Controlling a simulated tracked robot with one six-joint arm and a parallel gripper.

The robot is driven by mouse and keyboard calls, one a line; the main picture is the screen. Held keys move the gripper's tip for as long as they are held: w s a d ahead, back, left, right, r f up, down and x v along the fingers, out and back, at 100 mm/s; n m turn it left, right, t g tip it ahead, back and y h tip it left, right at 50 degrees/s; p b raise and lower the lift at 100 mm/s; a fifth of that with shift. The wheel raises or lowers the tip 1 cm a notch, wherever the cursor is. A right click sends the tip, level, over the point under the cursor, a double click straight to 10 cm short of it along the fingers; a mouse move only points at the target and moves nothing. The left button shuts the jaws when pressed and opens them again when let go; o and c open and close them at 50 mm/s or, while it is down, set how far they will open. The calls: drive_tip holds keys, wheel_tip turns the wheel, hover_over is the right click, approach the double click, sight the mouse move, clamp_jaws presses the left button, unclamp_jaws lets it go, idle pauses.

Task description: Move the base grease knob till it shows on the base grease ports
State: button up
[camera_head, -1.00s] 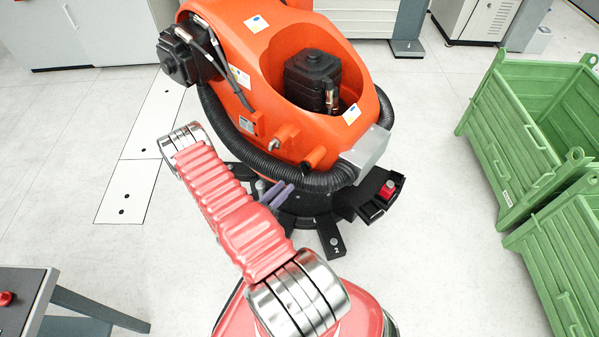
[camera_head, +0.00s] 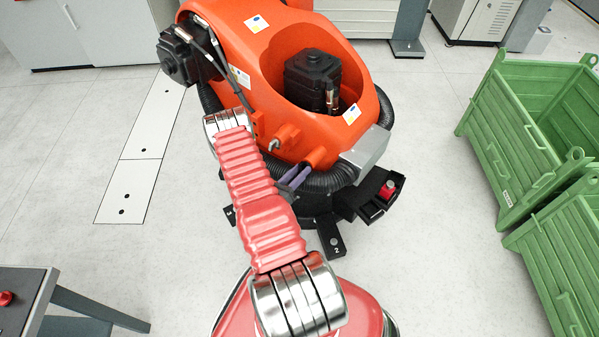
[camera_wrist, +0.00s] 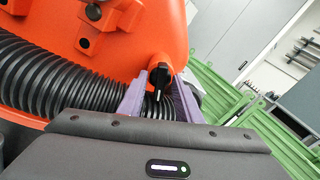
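A black knob (camera_wrist: 160,77) with a thin pale pin sits at the end of an orange port (camera_wrist: 160,61) on the robot base in the wrist view. My gripper (camera_wrist: 159,84) has two purple fingers, one to each side of this knob, with a gap between them. The fingers appear apart from the knob. In the head view, my gripper (camera_head: 295,176) is just below the lower orange port (camera_head: 316,157). A second orange port (camera_head: 288,135) stands up and left of it; the wrist view shows a dark round end on another orange fitting (camera_wrist: 93,12).
A black ribbed hose (camera_wrist: 50,75) curves around the orange base beside my gripper. A grey box (camera_head: 366,150) and a black bracket with a red part (camera_head: 387,190) are to the right. Green crates (camera_head: 510,140) stand farther right, with clear floor between.

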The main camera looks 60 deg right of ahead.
drive_tip(key=shift+c, duration=0.3)
clamp_jaws()
drive_tip(key=shift+m, duration=0.4)
drive_tip(key=m, duration=0.7)
drive_tip(key=shift+s, duration=0.1)
drive_tip(key=m, duration=0.3)
drive_tip(key=shift+m, duration=0.3)
drive_tip(key=shift+s+f+m, duration=0.1)
drive_tip(key=shift+m, duration=1.9)
